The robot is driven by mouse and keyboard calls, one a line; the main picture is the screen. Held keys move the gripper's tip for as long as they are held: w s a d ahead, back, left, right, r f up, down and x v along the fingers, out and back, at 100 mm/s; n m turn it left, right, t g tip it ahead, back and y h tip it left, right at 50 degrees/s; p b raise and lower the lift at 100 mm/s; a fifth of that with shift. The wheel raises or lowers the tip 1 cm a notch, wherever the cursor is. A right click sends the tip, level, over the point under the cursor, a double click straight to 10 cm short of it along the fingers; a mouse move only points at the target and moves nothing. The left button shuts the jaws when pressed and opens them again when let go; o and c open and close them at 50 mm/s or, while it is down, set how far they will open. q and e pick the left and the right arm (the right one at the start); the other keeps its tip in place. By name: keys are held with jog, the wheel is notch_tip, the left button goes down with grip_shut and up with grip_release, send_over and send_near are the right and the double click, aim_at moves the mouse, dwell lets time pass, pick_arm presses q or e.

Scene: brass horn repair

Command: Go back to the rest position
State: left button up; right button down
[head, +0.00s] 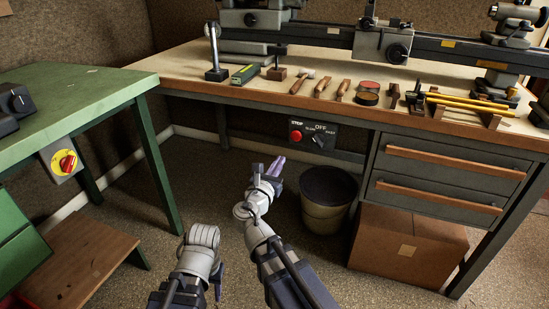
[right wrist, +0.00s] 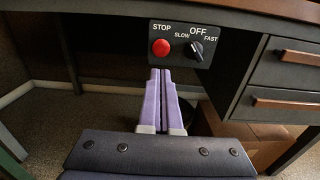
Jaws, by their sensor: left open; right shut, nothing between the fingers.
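My right gripper (head: 277,164) is in the middle of the head view, in front of the workbench and below its top. Its purple fingers (right wrist: 160,100) are shut together with nothing between them, pointing at the bench front in the right wrist view. My left gripper (head: 217,281) is low in the head view, mostly hidden behind its own wrist; it is open, and I see nothing held in it.
The workbench (head: 330,98) carries a lathe and hand tools. A control box (head: 313,135) with a red stop button hangs under its edge. A bucket (head: 327,198) and a cardboard box (head: 408,247) stand below. A green table (head: 75,95) is at left. Floor between is clear.

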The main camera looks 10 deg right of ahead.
jog(key=shift+s+a, duration=0.2)
jog(key=shift+s, duration=0.1)
jog(key=s+a+f+m+g+y, duration=0.1)
jog(key=s+f+m+g, duration=0.3)
jog(key=f+m, duration=0.3)
jog(key=s+f+m+g+y, duration=0.2)
jog(key=s+f+m+g, duration=0.2)
jog(key=f+m, duration=0.3)
jog(key=s+a+f+m+g+y, duration=0.3)
jog(key=s+a+f+m+g, duration=0.1)
jog(key=s+a+m, duration=0.25)
jog(key=s+a+f+m+g+y, duration=0.3)
jog(key=s+a+m, duration=0.25)
jog(key=s, duration=0.25)
notch_tip(320, 180, up, 38)
jog(key=p, duration=3.8)
jog(key=shift+w+n+p, duration=0.2)
jog(key=shift+n+p, duration=0.2)
jog(key=shift+f, duration=0.15)
